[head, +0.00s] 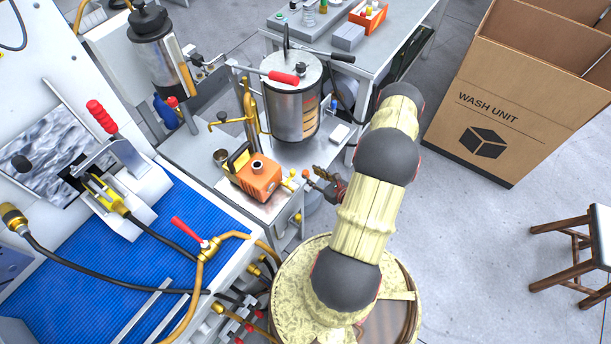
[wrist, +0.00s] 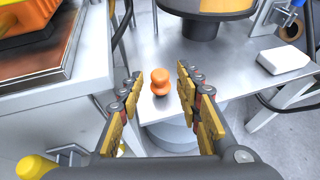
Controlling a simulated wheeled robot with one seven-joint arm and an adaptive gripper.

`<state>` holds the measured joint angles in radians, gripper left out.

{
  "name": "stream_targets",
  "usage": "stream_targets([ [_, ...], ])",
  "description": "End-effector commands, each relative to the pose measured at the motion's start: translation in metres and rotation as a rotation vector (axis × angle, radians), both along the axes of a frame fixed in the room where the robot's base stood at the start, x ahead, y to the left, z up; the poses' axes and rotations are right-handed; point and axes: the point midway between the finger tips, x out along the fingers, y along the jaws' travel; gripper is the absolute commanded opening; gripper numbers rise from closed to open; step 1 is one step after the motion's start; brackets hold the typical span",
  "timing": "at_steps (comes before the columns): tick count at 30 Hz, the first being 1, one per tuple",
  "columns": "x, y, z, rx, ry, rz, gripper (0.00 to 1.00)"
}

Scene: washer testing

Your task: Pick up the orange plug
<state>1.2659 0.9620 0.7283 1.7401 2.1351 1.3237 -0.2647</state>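The orange plug (wrist: 160,82) is a small rounded knob with a wider top. In the wrist view it stands near the edge of a grey metal shelf (wrist: 225,92). In the head view the plug (head: 306,173) is a small orange spot just left of my gripper (head: 316,182). In the wrist view my gripper (wrist: 158,98) is open, with its fingers apart on the left and right. The plug shows in the gap between the fingers, a little beyond their tips, and nothing is held. No contact with the plug is visible.
An orange pump unit (head: 260,178) stands left of the plug. A steel canister (head: 291,105) stands behind it. A white block (wrist: 284,59) lies on the shelf at right. A cardboard box (head: 500,130) stands on the floor at right.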

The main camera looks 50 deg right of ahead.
Motion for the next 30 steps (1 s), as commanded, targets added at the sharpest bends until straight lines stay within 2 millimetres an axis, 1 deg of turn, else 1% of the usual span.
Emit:
stream_targets([
  [5, 0.011, -0.001, -0.01, 0.001, 0.0, 0.002, 0.35],
  [9, 0.028, -0.004, -0.024, 0.001, 0.0, 0.003, 0.35],
  [12, 0.039, -0.006, -0.027, 0.0, 0.0, 0.002, 0.35],
  [15, 0.045, -0.007, -0.028, 0.002, 0.001, 0.001, 0.35],
  [23, 0.046, -0.008, -0.028, 0.002, 0.001, -0.001, 0.34],
  [30, 0.046, -0.008, -0.028, 0.001, 0.001, 0.0, 0.2],
])
